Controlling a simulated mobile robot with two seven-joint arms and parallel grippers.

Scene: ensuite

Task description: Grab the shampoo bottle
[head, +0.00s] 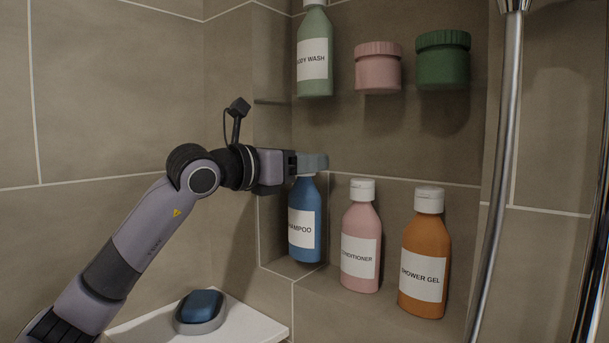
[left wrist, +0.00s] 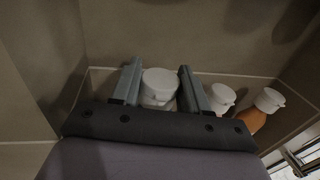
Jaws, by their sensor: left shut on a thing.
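The blue shampoo bottle (head: 304,245) is upright at the left end of the lower wall niche, its white label facing out. My left gripper (head: 312,162) is at its top and shut on it, and hides the cap in the head view. In the left wrist view the white cap (left wrist: 160,82) of the bottle lies between the two fingers of the gripper (left wrist: 157,72). The bottle's base is at the niche floor; I cannot tell whether it is slightly lifted. My right gripper is not in view.
A pink conditioner bottle (head: 361,235) and an orange shower gel bottle (head: 425,255) stand to the right. Above are a green body wash bottle (head: 315,50), a pink jar (head: 378,70) and a green jar (head: 442,62). A metal shower pipe (head: 497,170) runs at right. A soap dish (head: 200,325) sits below.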

